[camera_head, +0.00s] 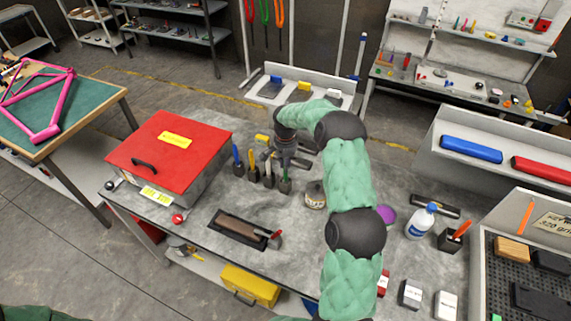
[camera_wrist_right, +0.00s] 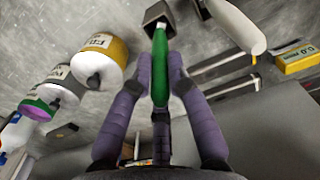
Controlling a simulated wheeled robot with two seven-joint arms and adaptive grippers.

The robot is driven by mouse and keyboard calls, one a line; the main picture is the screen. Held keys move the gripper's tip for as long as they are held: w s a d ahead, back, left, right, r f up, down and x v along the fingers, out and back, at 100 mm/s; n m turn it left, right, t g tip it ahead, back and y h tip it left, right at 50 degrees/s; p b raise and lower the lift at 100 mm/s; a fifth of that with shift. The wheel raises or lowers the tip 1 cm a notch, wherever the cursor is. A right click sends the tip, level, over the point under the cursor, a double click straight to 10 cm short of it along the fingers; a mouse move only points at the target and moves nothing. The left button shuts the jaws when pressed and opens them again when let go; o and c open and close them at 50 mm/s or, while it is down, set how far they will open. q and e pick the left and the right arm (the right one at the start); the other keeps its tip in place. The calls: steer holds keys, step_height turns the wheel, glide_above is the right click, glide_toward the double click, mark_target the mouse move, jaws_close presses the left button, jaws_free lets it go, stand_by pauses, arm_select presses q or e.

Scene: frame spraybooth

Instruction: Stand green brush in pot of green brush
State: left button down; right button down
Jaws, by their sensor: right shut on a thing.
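The green brush (camera_wrist_right: 160,75) is upright between the fingers of my right gripper (camera_wrist_right: 160,72), which is shut on its handle. In the wrist view its far end meets a small dark pot (camera_wrist_right: 157,12); how deep it sits cannot be told. In the head view my right gripper (camera_head: 284,157) is over the row of pots, and the green handle (camera_head: 285,173) shows below it, at the dark pot (camera_head: 285,186) at the row's right end. My left gripper is not in view.
A blue brush (camera_head: 237,156) and a yellow brush (camera_head: 252,160) stand in pots to the left, beside a red-lidded box (camera_head: 170,150). A black tray (camera_head: 240,230) lies in front. A round tin (camera_head: 315,195) stands to the right, with a white bottle (camera_head: 422,220) beyond.

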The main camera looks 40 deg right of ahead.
steer(key=c, duration=1.1)
jaws_free()
step_height(320, 180, up, 12)
steer(key=shift+r, duration=0.1)
